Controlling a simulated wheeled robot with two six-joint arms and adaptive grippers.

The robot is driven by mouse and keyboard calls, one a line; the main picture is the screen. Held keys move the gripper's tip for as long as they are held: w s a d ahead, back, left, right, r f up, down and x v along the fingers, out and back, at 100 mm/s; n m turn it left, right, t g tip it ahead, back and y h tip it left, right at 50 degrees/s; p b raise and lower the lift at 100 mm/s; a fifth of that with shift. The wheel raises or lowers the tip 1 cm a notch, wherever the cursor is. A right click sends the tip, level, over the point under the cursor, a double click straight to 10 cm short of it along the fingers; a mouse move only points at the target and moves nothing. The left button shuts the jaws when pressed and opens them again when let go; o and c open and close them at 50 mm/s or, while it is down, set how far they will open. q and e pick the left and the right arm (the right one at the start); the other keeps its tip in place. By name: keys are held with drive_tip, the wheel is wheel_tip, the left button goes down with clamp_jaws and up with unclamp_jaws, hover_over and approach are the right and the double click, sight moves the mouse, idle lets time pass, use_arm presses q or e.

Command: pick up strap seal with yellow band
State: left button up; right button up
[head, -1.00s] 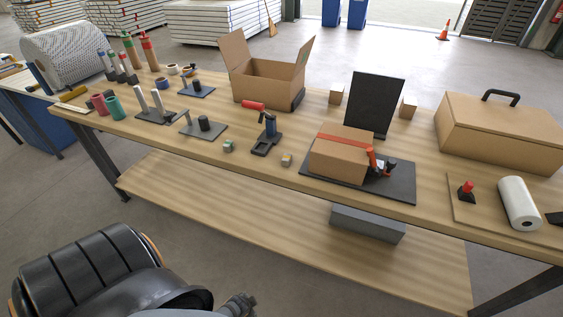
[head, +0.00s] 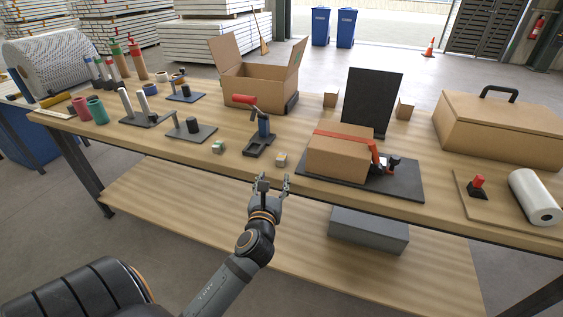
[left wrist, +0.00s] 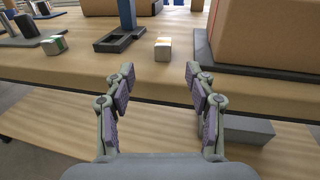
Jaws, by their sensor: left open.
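The strap seal with the yellow band (head: 281,159) is a small grey block near the front edge of the table, left of the strapped carton. In the left wrist view the seal (left wrist: 163,49) lies straight ahead, beyond the gap between the fingers. My left gripper (head: 273,183) is open and empty just off the table's front edge; its spread fingers (left wrist: 160,78) show in the left wrist view. It is apart from the seal. A similar seal with a green band (head: 218,147) sits farther left and also shows in the left wrist view (left wrist: 54,45). My right gripper is not in view.
The strapped carton (head: 338,160) on a dark mat is right of the seal. A dark stand with a blue post (head: 264,128) is behind it. A lower shelf (head: 190,215) lies under the table (head: 210,165). The tabletop around the seal is bare.

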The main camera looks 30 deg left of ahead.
sight(281, 159)
use_arm(q)
drive_tip(key=x, duration=0.5)
drive_tip(key=shift+w+a+f, duration=0.1)
drive_tip(key=shift+w, duration=0.5)
drive_tip(key=x, duration=0.4)
drive_tip(key=shift+w, duration=0.35)
drive_tip(key=shift+s, duration=0.1)
clamp_jaws()
